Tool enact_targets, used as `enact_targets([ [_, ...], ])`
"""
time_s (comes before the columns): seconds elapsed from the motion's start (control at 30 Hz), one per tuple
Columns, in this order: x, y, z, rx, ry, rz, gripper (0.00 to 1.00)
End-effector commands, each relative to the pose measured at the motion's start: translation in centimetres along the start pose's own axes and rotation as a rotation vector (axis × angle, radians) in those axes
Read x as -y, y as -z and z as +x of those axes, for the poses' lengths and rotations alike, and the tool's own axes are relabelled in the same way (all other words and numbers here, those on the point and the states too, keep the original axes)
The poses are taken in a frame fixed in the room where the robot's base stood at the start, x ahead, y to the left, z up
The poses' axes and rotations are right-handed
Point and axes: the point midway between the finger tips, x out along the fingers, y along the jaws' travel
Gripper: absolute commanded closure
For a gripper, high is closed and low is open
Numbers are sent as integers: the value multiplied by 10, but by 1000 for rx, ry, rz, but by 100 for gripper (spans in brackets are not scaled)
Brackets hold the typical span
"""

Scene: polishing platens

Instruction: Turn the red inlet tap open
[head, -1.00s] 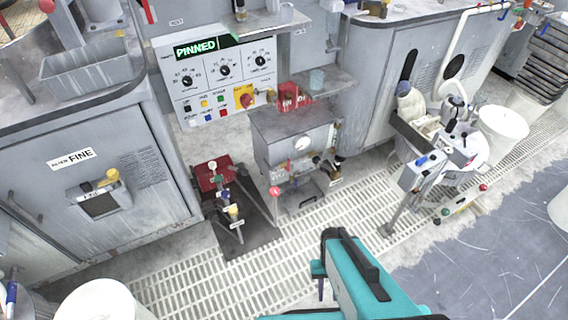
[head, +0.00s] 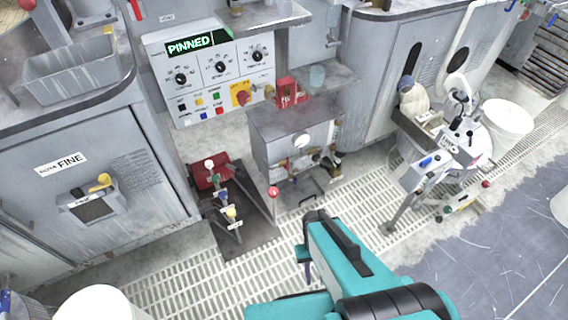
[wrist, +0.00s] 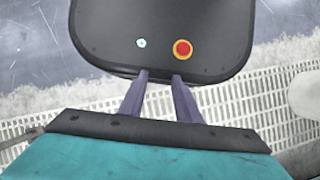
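A small round red knob (head: 273,192) stands at the lower left front of the grey tank unit (head: 268,152) in the head view. It is the likeliest red tap, but it is too small to read its handle position. My gripper shows in the wrist view (wrist: 160,78) with two purple fingers apart and nothing between them. In the head view my teal arm comes in from the lower right, and the gripper end is partly hidden. It is to the right of and below the red knob in the picture, apart from it.
Left of the tank, a low stand with several coloured knobs (head: 229,211) stands on a dark mat (head: 246,241). A control panel reading PINNED (head: 213,85) stands behind. A polishing machine (head: 431,165) and white bucket (head: 506,122) are at right.

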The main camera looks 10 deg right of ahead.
Motion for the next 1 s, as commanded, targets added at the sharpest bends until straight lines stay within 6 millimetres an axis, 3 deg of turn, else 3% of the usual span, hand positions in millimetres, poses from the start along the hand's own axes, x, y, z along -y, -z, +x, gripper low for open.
enact_targets([
  [0.37,0,3,0,-2,0,0,70],
  [0.53,0,24,-1,-18,0,-4,70],
  [0.77,-2,93,-15,-72,-2,-21,70],
  [1.0,-1,180,-49,-146,-4,-39,70],
])
